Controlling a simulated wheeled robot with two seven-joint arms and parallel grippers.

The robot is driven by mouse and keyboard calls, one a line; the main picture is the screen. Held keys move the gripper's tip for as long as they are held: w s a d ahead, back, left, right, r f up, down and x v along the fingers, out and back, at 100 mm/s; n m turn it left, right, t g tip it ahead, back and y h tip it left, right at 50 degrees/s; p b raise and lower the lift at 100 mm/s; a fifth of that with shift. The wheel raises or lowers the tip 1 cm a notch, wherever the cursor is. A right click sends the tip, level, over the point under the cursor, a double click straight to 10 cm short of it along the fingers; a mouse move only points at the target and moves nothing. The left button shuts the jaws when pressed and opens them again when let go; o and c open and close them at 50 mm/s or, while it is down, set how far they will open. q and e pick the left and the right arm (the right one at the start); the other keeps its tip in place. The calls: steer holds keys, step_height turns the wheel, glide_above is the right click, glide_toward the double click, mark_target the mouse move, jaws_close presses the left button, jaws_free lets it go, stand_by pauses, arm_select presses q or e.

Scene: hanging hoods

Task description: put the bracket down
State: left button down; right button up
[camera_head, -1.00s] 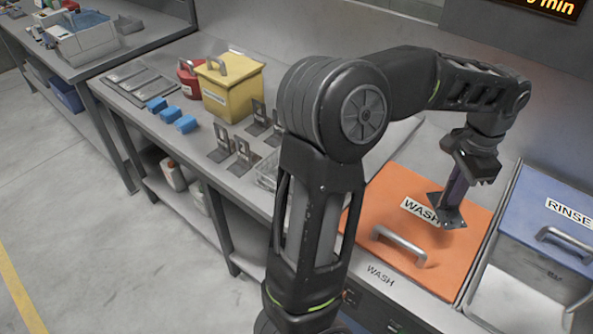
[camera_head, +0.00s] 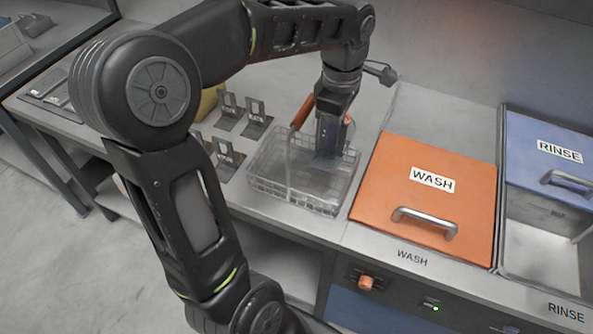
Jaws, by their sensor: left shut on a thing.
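My left gripper (camera_head: 330,140) comes down from above into the back right of the wire basket (camera_head: 290,200). Its fingers are shut on a bracket, whose body is mostly hidden by the fingers and the basket's mesh. I cannot tell whether the bracket touches the basket floor. Other grey metal brackets stand on the bench left of the basket: one bracket (camera_head: 229,106), another bracket (camera_head: 257,112) and a nearer bracket (camera_head: 226,153). My right gripper is not in view.
Right of the basket is the closed orange WASH lid (camera_head: 410,185) with a metal handle. Further right are the blue RINSE lid (camera_head: 545,160) and an open-topped basin. The basket's orange handle (camera_head: 302,112) rises beside my gripper. A yellow box (camera_head: 212,98) is partly hidden by my arm.

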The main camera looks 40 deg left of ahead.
mark_target(331, 152)
arm_select(q)
steer(key=shift+a, duration=0.2)
steer(key=shift+d, duration=0.1)
steer(key=shift+f, duration=3.15)
steer(key=shift+p, duration=0.3)
steer(key=shift+f, duration=1.85)
steer(key=shift+f, duration=0.1)
steer(key=shift+f, duration=0.15)
steer(key=c, duration=1.6)
jaws_free()
